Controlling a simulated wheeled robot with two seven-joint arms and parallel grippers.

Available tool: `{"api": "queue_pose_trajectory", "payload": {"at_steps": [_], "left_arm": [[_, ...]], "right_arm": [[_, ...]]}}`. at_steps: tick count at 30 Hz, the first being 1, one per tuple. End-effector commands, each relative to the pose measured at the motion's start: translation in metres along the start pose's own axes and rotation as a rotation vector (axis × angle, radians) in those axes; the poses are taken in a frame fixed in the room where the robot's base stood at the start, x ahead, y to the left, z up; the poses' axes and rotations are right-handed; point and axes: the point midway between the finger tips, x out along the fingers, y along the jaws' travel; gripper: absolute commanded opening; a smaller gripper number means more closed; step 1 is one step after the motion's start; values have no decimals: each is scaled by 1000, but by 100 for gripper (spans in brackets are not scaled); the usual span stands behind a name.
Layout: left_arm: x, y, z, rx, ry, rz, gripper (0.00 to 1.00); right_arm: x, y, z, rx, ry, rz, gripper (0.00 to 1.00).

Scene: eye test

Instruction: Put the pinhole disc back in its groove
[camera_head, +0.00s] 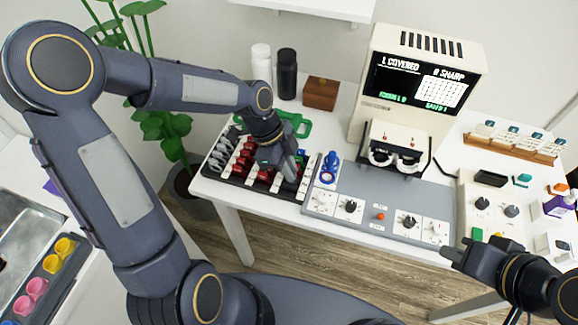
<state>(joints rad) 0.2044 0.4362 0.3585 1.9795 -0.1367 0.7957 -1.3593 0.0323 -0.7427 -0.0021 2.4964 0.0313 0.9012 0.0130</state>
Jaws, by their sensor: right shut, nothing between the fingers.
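A dark lens tray (236,183) on the white table holds rows of grey, red and white-handled discs in grooves. My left gripper (290,172) reaches down over the tray's right part, among the red and white discs. Its fingers are small and partly hidden, so I cannot tell whether they are open or hold a disc. I cannot pick out the pinhole disc; the arm and gripper cover part of the tray. My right gripper (448,254) is shut and empty, in front of the table's right part, away from the tray.
Right of the tray are a blue stand (330,166) and a grey control panel (379,208) with knobs. A trial frame (392,157) sits before the monitor unit (418,80). Black (287,74) and white (261,63) bottles and a wooden box (320,93) stand behind.

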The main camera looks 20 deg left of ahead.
Motion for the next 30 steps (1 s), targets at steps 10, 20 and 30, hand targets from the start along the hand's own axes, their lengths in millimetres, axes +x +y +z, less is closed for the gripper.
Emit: {"api": "queue_pose_trajectory", "payload": {"at_steps": [10,20,30], "left_arm": [[0,0,0,0,0,0,32],[-37,-1,0,-1,-1,-6,32],[-77,0,0,0,0,-1,32]], "right_arm": [[0,0,0,0,0,0,0],[-1,0,-1,0,0,0,0],[-2,-1,-1,0,0,0,0]]}}
